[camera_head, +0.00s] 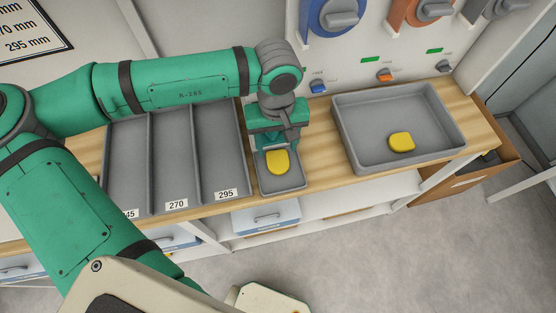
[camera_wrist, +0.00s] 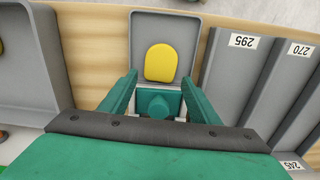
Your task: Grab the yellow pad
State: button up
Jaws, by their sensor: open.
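A yellow pad (camera_head: 278,161) lies in a small grey tray (camera_head: 283,183) on the wooden bench. It also shows in the wrist view (camera_wrist: 160,63), just beyond my fingertips. My gripper (camera_head: 270,146) points down over the back part of this small tray, with the pad at its front side. In the wrist view my gripper (camera_wrist: 157,82) is open, its two green fingers apart with nothing between them. A second yellow pad (camera_head: 401,141) lies in the large grey tray (camera_head: 352,150) to the right.
Grey compartments marked 270 (camera_head: 176,205) and 295 (camera_head: 226,194) stand left of the small tray and look empty. Blue and orange machine discs (camera_head: 430,10) are on the back panel. A cardboard box (camera_head: 465,177) stands at the bench's right end. Bare wood lies between the trays.

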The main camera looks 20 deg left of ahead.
aim_at(277, 155)
jog(key=shift+w+a+f, duration=0.1)
jog(key=shift+f, duration=1)
jog(key=shift+w+f, duration=0.1)
jog(key=shift+f, duration=1)
jog(key=c, duration=0.8)
jog(key=shift+r, duration=0.1)
